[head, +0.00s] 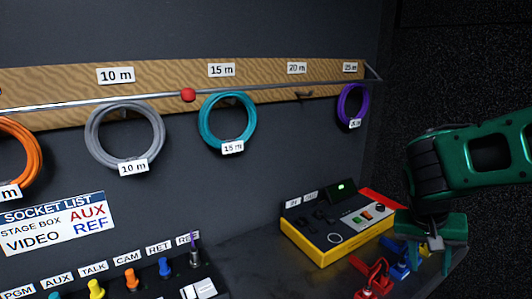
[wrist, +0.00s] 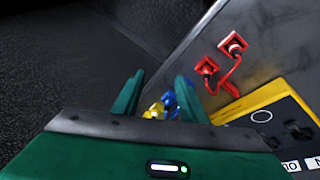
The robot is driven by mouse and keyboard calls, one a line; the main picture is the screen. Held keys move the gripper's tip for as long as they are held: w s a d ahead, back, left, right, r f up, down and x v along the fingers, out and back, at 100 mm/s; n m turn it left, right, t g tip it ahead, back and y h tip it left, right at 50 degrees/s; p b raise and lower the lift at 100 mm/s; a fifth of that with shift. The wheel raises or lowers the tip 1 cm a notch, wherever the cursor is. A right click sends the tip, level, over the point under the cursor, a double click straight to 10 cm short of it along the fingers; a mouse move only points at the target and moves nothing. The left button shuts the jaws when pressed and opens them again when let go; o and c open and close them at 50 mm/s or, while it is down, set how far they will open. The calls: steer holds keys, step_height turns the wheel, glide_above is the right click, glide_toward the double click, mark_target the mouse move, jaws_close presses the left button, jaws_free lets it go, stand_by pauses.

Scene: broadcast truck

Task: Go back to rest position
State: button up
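My gripper (head: 432,252) is green and hangs at the right of the head view, over the right end of the dark desk. In the wrist view its two fingers (wrist: 157,92) stand apart, with a gap between them. Blue (wrist: 170,101) and yellow (wrist: 154,111) connectors show in that gap, seemingly beyond the fingers; I cannot tell how close they are. In the head view, the blue connectors (head: 399,268) sit just left of my gripper, and my gripper partly hides what lies behind it.
Red connectors joined by a cable (head: 373,277) sit on the desk (head: 290,270), left of the blue ones. A yellow-edged tester box (head: 335,228) stands behind them. Cable coils, such as the teal one (head: 227,120), hang along the wall rail. Space right of the desk looks dark and clear.

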steer(key=s+d+y, duration=0.2)
steer(key=s, duration=0.6)
steer(key=s+d+g+y, duration=0.1)
steer(key=s+y, duration=0.1)
steer(key=s, duration=0.7)
steer(key=shift+s+d+r, duration=0.25)
steer(key=shift+d+r, duration=0.05)
steer(key=shift+d, duration=0.05)
steer(key=shift+w+f, duration=0.25)
steer(key=shift+w, duration=0.45)
